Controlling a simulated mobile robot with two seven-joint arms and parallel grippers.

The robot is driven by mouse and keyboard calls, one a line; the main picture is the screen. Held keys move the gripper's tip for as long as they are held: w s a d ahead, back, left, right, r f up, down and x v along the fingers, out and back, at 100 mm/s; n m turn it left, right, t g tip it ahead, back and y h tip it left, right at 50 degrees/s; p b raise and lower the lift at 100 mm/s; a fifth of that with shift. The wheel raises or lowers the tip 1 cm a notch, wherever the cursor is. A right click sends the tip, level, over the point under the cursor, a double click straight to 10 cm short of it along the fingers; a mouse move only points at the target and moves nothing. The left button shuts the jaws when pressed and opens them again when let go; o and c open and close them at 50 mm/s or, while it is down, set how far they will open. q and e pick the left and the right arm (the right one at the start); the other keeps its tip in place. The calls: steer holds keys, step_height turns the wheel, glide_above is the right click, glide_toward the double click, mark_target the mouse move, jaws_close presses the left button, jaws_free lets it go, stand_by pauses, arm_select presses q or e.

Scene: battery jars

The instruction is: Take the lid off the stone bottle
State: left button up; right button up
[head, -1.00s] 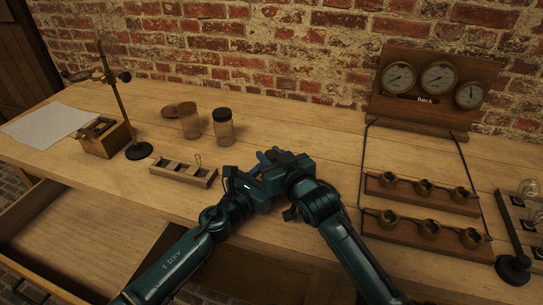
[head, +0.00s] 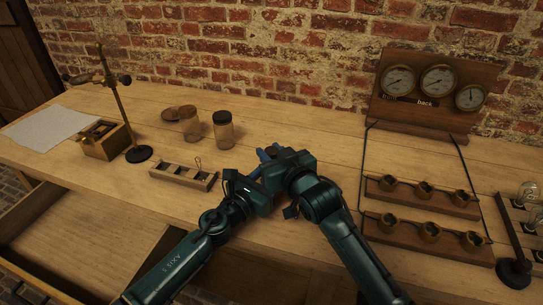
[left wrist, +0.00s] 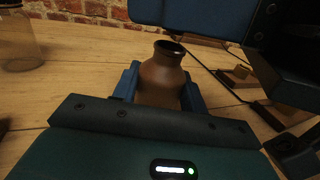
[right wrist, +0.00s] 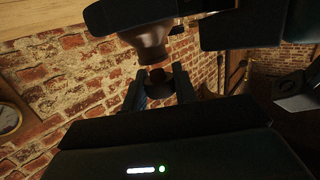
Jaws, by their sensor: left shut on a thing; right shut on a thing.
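The stone bottle (left wrist: 160,80) is brown with a narrow neck and stands between the blue fingers of my left gripper (left wrist: 158,88), which is shut on it. Its mouth shows dark and uncovered in the left wrist view. My right gripper (right wrist: 159,84) is shut on a small brown lid (right wrist: 157,75). In the right wrist view the lid is close to the bottle's mouth (right wrist: 150,42), seemingly just apart from it. In the head view both grippers meet over the front of the bench, the right (head: 267,153) uppermost, and hide the bottle and lid.
Two glass jars (head: 223,134), one dark-lidded, stand behind to the left, with a round lid beside them. A slotted wooden block (head: 183,176) lies nearer. A gauge panel (head: 433,88) and cup racks (head: 425,230) are right. The bench behind my grippers is clear.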

mark_target(272, 150)
steer(key=shift+r, duration=0.2)
steer(key=shift+r, duration=1.95)
arm_select(q)
steer(key=o, duration=1.5)
steer(key=shift+c, duration=0.2)
